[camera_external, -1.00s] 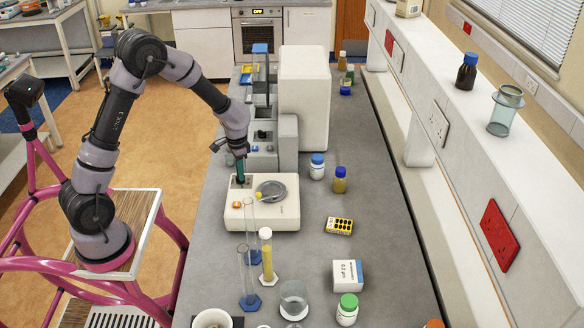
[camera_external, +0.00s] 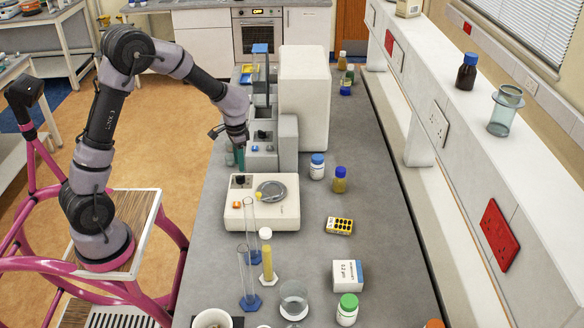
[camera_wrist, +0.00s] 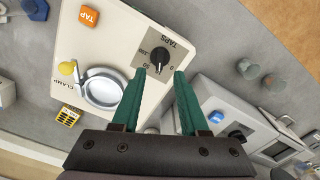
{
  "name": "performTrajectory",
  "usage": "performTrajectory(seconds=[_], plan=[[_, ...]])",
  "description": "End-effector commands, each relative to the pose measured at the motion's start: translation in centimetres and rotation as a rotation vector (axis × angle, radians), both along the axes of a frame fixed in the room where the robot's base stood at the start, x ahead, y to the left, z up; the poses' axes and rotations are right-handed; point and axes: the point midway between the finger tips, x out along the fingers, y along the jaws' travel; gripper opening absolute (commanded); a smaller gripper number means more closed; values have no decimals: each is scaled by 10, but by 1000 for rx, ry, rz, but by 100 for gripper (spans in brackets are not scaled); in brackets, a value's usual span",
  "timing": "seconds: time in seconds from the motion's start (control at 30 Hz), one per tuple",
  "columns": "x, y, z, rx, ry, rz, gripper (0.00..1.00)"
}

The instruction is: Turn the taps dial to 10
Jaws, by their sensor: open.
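The TAPS dial (camera_external: 240,181) is a small black knob on a grey square plate at the back left corner of the cream tapping machine (camera_external: 285,221). In the wrist view the dial (camera_wrist: 160,66) shows beyond and between my fingertips, with printed numbers around it. I cannot read its setting for certain. My gripper (camera_external: 235,160) is open and empty, with green fingers pointing down. It is just behind the dial and apart from it. In the wrist view my gripper (camera_wrist: 160,73) has a clear gap between its fingers.
An orange TAP button (camera_wrist: 89,16) and a round clamp dish (camera_wrist: 103,90) with a yellow knob (camera_wrist: 68,68) are on the same machine. A grey-and-white instrument (camera_external: 288,142) stands close behind. Two glass cylinders (camera_external: 247,275) stand in front. The bench's right side has bare patches.

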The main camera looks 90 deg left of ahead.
Motion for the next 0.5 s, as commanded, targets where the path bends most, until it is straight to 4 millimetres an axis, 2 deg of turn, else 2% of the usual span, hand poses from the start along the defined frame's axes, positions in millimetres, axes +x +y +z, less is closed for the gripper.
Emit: performTrajectory(seconds=[0.03,0.2,0.33,0.5], plan=[[1,0,12,3,-3,0,44],[1,0,41,1,-3,0,44],[1,0,54,2,-1,-1,44],[0,0,59,0,-1,-1,44]])
